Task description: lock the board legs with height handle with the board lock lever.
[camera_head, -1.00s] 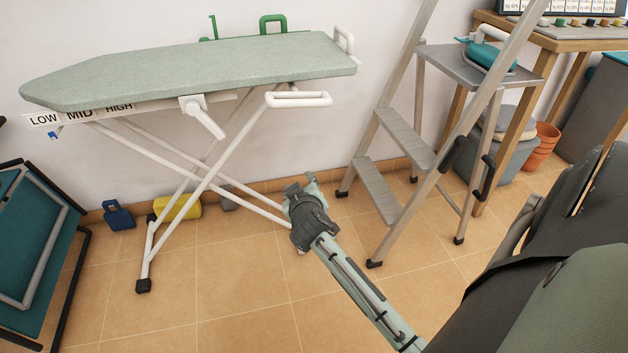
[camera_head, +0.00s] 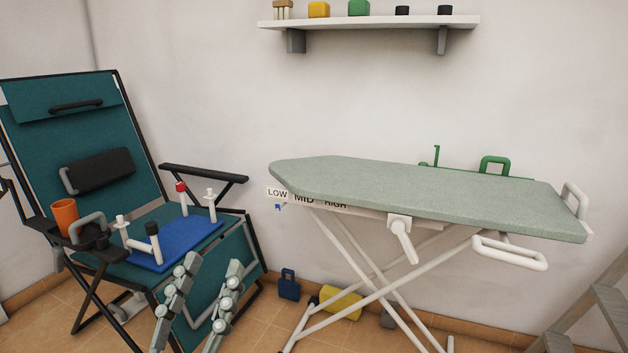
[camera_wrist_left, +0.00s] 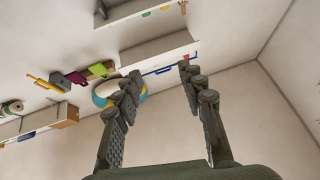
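The ironing board (camera_head: 420,195) stands against the wall on white crossed legs (camera_head: 385,290), with a pale green top. A strip with LOW, MID and HIGH labels (camera_head: 305,199) runs under its left end, with a small blue piece below LOW. A white lever (camera_head: 402,238) hangs under the middle of the board, slanting down to the right. A white loop handle (camera_head: 510,252) sticks out under the right part. My left gripper (camera_head: 212,264) is open and empty in front of the chair, left of the board and apart from it. The left wrist view shows its spread fingers (camera_wrist_left: 157,72). My right gripper is out of view.
A teal folding chair (camera_head: 85,140) stands at left, with a blue tray (camera_head: 180,244) of pegs on its seat and an orange cup (camera_head: 65,216) at its armrest. A blue weight (camera_head: 289,284) and a yellow object (camera_head: 342,303) lie on the floor. A ladder (camera_head: 590,312) stands at right.

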